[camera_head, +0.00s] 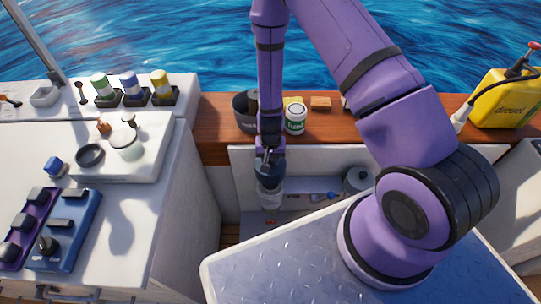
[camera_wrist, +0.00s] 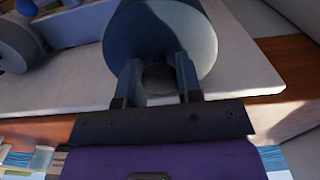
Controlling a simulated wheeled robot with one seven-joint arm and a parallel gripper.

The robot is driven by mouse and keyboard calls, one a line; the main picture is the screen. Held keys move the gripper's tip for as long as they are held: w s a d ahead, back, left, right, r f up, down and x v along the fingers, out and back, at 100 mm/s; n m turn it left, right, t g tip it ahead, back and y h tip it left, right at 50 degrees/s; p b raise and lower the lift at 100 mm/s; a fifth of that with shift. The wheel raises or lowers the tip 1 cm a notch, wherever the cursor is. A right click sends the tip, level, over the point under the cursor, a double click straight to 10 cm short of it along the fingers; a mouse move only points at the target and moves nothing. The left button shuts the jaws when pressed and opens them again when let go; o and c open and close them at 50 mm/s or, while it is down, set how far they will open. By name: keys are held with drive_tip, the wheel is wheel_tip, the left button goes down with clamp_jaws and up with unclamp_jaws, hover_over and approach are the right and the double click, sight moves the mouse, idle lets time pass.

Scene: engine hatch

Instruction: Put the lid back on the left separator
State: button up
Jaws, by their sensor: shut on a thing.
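My gripper (camera_head: 268,153) hangs down in the hatch opening and is shut on the knob of a dark blue-grey round lid (camera_head: 269,170). In the wrist view my gripper's fingers (camera_wrist: 158,78) stand on either side of the dark knob, with the lid (camera_wrist: 165,32) beyond them. Directly below the lid in the head view is a clear bowl (camera_head: 270,194), apparently the left separator. The lid and bowl line up; whether the lid is seated or slightly above it I cannot tell. My gripper and the lid hide the bowl's top.
A grey round-topped canister (camera_head: 358,180) stands to the right in the hatch. A dark pot (camera_head: 243,112) and a green-labelled can (camera_head: 295,118) stand on the wooden ledge (camera_head: 218,128) behind. A white tray (camera_head: 158,150) with small parts lies on the left counter.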

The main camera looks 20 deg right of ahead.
drive_tip(key=shift+f, duration=4.5)
drive_tip(key=shift+f, duration=0.55)
drive_tip(key=o, duration=1.1)
wheel_tip(320, 180, up, 11)
drive_tip(key=shift+f, duration=0.1)
